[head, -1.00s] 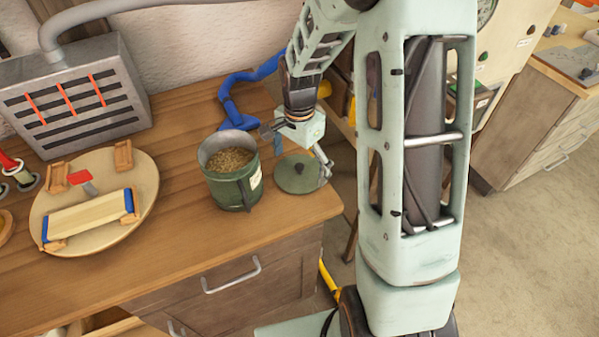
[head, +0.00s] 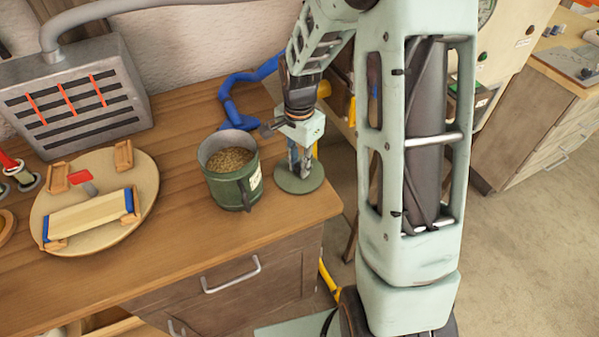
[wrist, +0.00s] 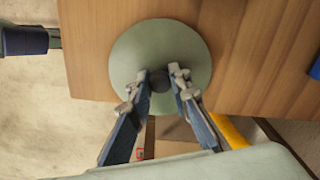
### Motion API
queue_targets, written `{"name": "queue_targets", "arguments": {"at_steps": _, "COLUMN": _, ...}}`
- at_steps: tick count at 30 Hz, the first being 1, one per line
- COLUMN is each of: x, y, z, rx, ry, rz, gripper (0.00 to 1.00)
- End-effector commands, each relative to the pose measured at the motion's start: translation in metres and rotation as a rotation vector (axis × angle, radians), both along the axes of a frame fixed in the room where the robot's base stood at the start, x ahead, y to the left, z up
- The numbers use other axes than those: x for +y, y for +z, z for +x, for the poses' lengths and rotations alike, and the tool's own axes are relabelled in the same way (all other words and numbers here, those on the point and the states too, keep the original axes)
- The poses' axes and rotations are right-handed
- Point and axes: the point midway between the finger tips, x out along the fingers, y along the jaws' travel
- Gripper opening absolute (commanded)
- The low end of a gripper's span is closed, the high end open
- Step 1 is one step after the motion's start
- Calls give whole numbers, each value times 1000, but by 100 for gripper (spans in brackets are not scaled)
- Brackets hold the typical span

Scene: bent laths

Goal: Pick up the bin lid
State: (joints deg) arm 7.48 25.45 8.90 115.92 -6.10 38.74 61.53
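The bin lid (head: 286,186) is a round grey-green disc lying flat on the wooden bench near its right edge. In the wrist view the lid (wrist: 135,50) fills the upper middle, with a dark knob (wrist: 159,80) at its centre. My gripper (head: 300,167) points straight down over the lid and hides the knob in the head view. In the wrist view my gripper's two fingertips (wrist: 159,83) stand close against both sides of the knob and look shut on it. The lid shows no visible lift off the bench.
A green bin (head: 232,178) full of shavings stands just left of the lid. A blue hose (head: 235,100) lies behind it. A round wooden board (head: 95,200) and a grey vented box (head: 75,95) are farther left. The bench (head: 180,235) ends just right of the lid.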

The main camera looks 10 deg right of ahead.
Motion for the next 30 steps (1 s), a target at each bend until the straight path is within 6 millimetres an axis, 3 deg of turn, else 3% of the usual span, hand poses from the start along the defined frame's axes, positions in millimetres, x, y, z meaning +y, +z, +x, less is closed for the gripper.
{"name": "queue_targets", "arguments": {"at_steps": 15, "x": 1, "y": -2, "z": -5, "rx": 14, "ry": 0, "rz": 1, "gripper": 0}}
{"name": "queue_targets", "arguments": {"at_steps": 22, "x": 0, "y": 30, "z": -3, "rx": 6, "ry": 0, "rz": 1, "gripper": 0}}
{"name": "queue_targets", "arguments": {"at_steps": 30, "x": -18, "y": 66, "z": -29, "rx": 3, "ry": -3, "rz": -1, "gripper": 0}}
